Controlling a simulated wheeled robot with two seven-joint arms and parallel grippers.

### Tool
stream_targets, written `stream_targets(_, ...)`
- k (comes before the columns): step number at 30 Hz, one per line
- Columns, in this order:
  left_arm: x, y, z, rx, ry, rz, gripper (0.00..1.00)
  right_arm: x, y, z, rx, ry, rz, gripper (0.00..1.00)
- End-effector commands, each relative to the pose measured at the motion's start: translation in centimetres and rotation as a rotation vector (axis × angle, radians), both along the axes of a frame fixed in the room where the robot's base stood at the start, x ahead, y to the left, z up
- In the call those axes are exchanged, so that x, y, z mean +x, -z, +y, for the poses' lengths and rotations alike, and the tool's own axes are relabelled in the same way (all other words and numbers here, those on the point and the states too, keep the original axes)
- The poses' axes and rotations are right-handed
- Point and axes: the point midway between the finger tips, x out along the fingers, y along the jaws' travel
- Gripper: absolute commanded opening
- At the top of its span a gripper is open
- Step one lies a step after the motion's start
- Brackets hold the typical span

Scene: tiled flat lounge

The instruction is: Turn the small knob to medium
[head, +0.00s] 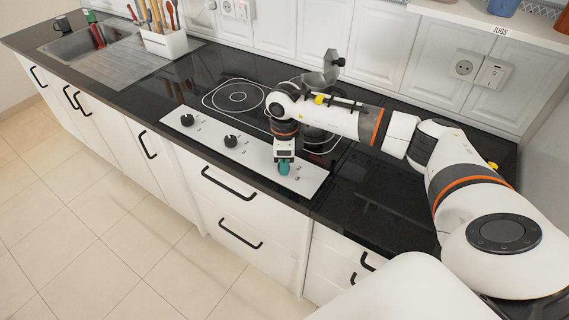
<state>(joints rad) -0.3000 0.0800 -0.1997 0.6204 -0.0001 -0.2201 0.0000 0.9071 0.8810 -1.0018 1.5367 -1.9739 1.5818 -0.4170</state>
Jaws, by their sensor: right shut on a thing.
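A white control panel (257,154) runs along the front of the black hob. Two black knobs show on it, one at the left (187,120) and one in the middle (231,140). My right gripper (284,169) points down at the right part of the panel and is shut at the third knob position. A teal piece shows at its fingertips. The small knob there is hidden by the gripper, so its pointer and setting cannot be read. My left gripper is not in view.
The black hob (228,83) lies behind the panel, with a pan partly behind my right arm. A white utensil holder (164,43) and a steel sink (91,42) are at the left. A wall shelf (480,14) is at the upper right. The counter right of the hob is clear.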

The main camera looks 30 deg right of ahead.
Motion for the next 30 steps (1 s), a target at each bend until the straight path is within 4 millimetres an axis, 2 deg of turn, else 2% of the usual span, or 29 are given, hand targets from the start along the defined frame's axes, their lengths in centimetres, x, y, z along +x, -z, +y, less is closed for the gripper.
stream_targets(18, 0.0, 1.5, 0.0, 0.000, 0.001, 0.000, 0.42, 0.0, -0.1, 0.1, 0.001, 0.582, -0.003, 0.05)
stream_targets(30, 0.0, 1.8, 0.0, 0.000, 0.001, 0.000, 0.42, 0.0, -0.1, 0.1, 0.001, 0.877, -0.003, 0.05)
